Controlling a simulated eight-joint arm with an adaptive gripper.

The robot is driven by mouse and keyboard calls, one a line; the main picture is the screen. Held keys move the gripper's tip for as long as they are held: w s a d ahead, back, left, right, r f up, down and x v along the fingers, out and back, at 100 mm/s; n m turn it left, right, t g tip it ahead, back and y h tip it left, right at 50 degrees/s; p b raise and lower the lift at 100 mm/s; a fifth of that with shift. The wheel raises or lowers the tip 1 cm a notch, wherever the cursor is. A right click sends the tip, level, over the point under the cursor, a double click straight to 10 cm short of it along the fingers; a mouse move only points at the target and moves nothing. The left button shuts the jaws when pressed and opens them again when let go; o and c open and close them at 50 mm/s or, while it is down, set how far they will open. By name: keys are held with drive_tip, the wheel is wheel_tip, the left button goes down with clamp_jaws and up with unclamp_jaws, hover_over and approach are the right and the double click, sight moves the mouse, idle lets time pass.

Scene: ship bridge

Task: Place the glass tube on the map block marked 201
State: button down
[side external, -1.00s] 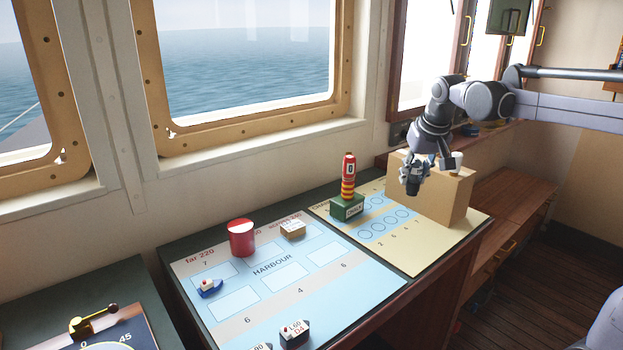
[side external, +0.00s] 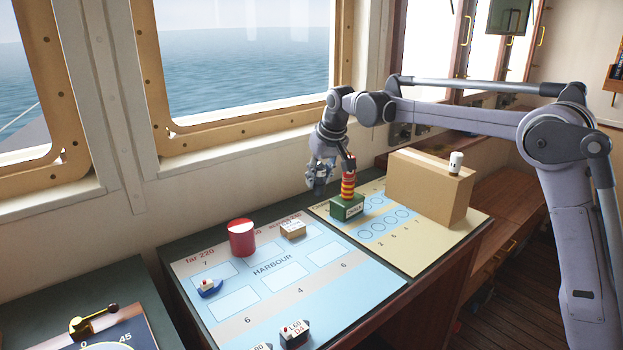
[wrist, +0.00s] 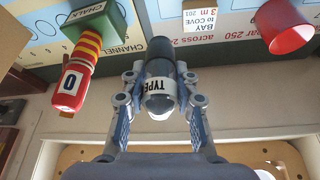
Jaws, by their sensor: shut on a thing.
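My gripper (side external: 320,182) is shut on a dark glass tube (wrist: 159,70) with a white label reading "TYPE", seen between the fingers in the wrist view. In the side view the tube is hard to make out among the fingers. The map block marked 201 (wrist: 203,20) is a small tan block with "BAY to COVE 3 m". It also sits on the chart's far edge in the side view (side external: 292,230), with nothing on it. My gripper is above and to the right of it there, beside the striped marker and apart from the block.
A red-and-yellow striped marker (side external: 348,182) stands on a green block (side external: 346,207) close to my gripper. A red cylinder (side external: 241,238) stands left of the map block. The window wall is close behind.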

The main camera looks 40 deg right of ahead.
drive_tip(key=w+a+f, duration=0.1)
drive_tip(key=a, duration=0.1)
drive_tip(key=w+a+f, duration=0.1)
drive_tip(key=a+f, duration=0.1)
drive_tip(key=w+a+f, duration=0.1)
drive_tip(key=a, duration=0.1)
drive_tip(key=shift+w+a+f, duration=0.1)
drive_tip(key=shift+w+f, duration=0.1)
drive_tip(key=shift+w, duration=0.05)
drive_tip(key=shift+f, duration=1.95)
drive_tip(key=shift+f, duration=0.15)
drive_tip(key=c, duration=1)
unclamp_jaws()
